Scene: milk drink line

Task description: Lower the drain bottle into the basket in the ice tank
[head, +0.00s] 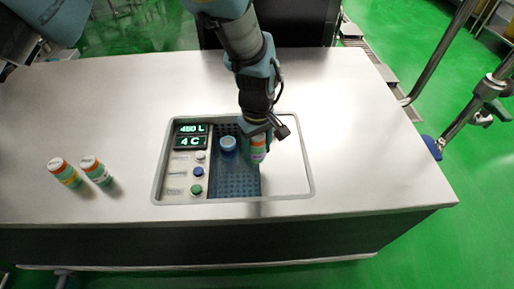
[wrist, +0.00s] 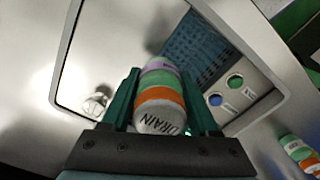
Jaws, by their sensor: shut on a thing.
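The drain bottle (wrist: 160,98), with white, orange, green and purple bands and the word DRAIN, is held between the green fingers of my gripper (wrist: 160,74). In the head view my gripper (head: 258,130) is shut on the bottle (head: 258,151), above the right edge of the blue perforated basket area (head: 235,180). This area lies in the framed ice tank (head: 309,180) set into the table. The perforated area (wrist: 190,48) also shows beyond the bottle in the wrist view. The gap under the bottle cannot be judged.
A round blue-topped item (head: 228,144) stands in the perforated area, left of my gripper. A panel with a display (head: 190,135) and several buttons lies further left. Two banded bottles, one left (head: 65,172) and one right (head: 96,170), stand on the table (head: 110,120). The tank's right part looks plain and pale.

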